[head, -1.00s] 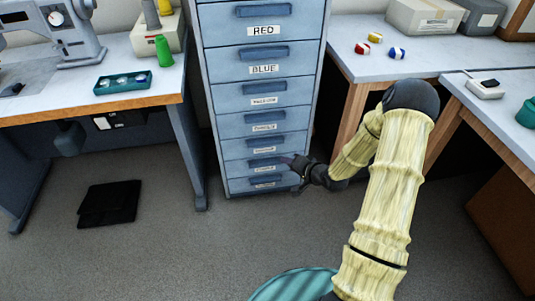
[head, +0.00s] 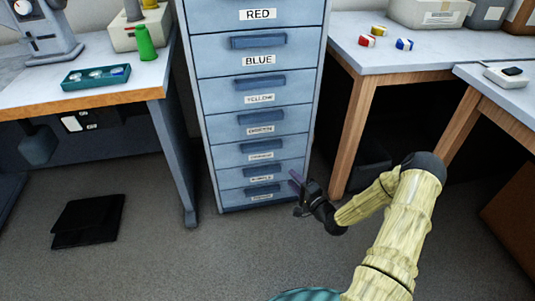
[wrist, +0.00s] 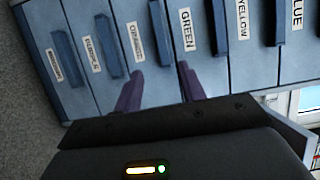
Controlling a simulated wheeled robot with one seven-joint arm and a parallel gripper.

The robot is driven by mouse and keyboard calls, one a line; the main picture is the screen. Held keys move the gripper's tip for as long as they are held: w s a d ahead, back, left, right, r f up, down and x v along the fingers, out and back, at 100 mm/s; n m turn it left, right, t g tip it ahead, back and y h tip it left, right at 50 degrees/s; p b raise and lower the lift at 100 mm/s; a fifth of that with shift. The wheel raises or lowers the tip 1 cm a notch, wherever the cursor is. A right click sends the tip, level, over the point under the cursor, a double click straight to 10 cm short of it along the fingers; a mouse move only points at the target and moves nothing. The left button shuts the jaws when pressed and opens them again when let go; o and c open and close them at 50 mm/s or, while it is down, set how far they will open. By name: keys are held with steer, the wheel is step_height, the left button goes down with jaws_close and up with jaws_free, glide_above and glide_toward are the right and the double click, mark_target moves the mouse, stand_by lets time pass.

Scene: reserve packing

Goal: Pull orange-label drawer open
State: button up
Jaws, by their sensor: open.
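The blue-grey drawer cabinet (head: 221,170) stands in the middle of the head view with its drawers shut. The orange-label drawer (head: 235,160) is below the green one, with a small blurred label and a blue bar handle (head: 260,145). In the wrist view, the ORANGE label (wrist: 136,42) is sideways beside its handle (wrist: 160,32). My gripper (head: 296,179) is at the cabinet's lower right front. In the wrist view its purple fingers (wrist: 160,87) are open and empty, pointing at the orange handle from either side of its line. No contact with the handle shows.
A black flat item (head: 88,220) lies on the floor at left. The floor in front of the cabinet is clear.

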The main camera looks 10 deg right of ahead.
mark_target(263, 150)
steer(key=b+x, duration=0.6)
steer(key=x, duration=1)
steer(key=shift+w+a+f, duration=0.15)
steer(key=shift+a, duration=0.05)
steer(key=shift+w+a+b, duration=0.25)
steer(key=shift+w+b, duration=0.05)
steer(key=shift+w, duration=0.3)
jaws_close()
